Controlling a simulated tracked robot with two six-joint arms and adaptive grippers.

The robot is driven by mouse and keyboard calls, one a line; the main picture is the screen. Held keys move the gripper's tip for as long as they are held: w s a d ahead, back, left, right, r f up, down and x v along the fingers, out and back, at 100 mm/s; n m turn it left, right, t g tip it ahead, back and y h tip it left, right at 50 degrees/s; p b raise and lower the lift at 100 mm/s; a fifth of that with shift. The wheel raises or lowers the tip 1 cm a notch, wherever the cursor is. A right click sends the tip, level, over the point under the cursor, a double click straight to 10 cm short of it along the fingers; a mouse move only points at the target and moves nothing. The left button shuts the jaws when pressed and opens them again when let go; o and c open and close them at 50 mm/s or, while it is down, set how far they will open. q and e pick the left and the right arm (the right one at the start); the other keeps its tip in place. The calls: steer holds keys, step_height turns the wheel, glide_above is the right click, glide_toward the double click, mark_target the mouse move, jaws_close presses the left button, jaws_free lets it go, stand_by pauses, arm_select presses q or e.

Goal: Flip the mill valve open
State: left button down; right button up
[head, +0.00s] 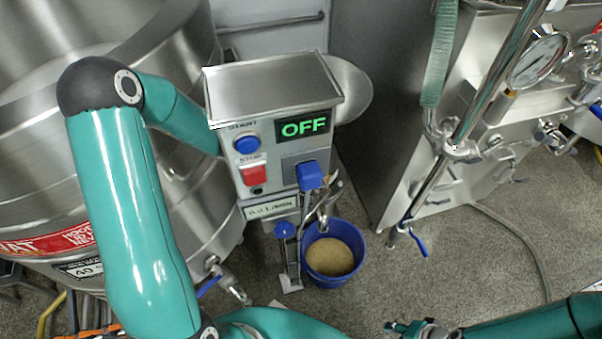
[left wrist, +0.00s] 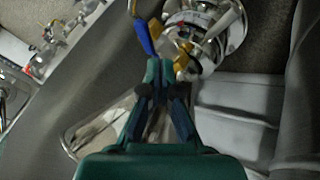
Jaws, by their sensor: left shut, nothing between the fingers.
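In the left wrist view a blue lever handle (left wrist: 143,36) stands beside a shiny round metal fitting (left wrist: 208,22) with brass-coloured parts. I cannot tell for certain that this is the mill valve. My left gripper (left wrist: 158,66) is shut and empty, its tips just below the blue lever and close to it; contact is unclear. In the head view my left arm passes behind the control box, which hides that gripper. The control box (head: 270,92) shows a green OFF display (head: 304,126). My right gripper (head: 405,327) is at the bottom edge, its jaws too small to read.
A blue bucket (head: 333,250) with tan contents stands below the box. A steel vat (head: 190,215) is at left, with a blue-handled valve (head: 210,285) low on it. At right, a steel machine (head: 385,110) carries pipes and a gauge (head: 540,60). Floor between is mostly clear.

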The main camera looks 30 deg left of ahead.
arm_select(q)
steer(key=b+x, duration=0.1)
steer(key=x, duration=0.7)
steer(key=shift+b, duration=0.35)
arm_select(e)
step_height(320, 180, down, 2)
steer(key=shift+f, duration=0.1)
arm_select(q)
steer(key=shift+d, duration=0.1)
